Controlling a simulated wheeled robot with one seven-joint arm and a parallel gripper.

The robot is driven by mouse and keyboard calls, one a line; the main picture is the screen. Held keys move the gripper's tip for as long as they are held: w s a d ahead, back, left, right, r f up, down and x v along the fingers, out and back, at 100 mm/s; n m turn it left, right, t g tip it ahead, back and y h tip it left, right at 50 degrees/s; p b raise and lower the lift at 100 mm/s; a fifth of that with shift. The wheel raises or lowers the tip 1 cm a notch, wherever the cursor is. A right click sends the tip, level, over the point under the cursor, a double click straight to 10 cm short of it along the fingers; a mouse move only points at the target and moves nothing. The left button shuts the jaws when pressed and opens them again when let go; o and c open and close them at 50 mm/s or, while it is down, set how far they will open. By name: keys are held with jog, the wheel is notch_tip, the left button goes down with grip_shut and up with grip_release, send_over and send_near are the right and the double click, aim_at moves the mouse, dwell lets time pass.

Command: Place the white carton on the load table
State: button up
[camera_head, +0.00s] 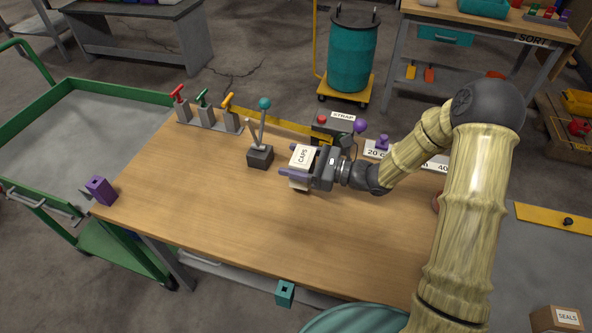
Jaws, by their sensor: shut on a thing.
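The white carton (304,155), with a CAPS label on its top, is between the fingers of my gripper (296,176). My gripper comes in from the right and is shut on it. The fingers hide part of the carton's side. The carton is over the middle of a wooden-topped table (230,222); I cannot tell whether it touches the top. No table that I see carries a readable "load" label.
Near the carton are a teal-knobbed lever (260,155), the STRAP box (334,128) and several coloured-handled levers (206,112). A purple block (100,190) is at the left corner. A green-railed cart (75,130) stands left. The table's front half is clear.

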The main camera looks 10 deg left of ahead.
jog(key=shift+f, duration=0.1)
jog(key=shift+f+b, duration=0.3)
jog(key=shift+f, duration=1.45)
jog(key=shift+f, duration=0.2)
jog(key=o, duration=1.1)
jog(key=shift+c, duration=0.2)
jog(key=shift+r, duration=0.15)
jog(key=shift+d, duration=0.15)
jog(key=d, duration=0.4)
jog(key=s+d, duration=0.1)
jog(key=d, duration=0.6)
jog(key=shift+s+d, duration=0.3)
jog(key=shift+d, duration=0.05)
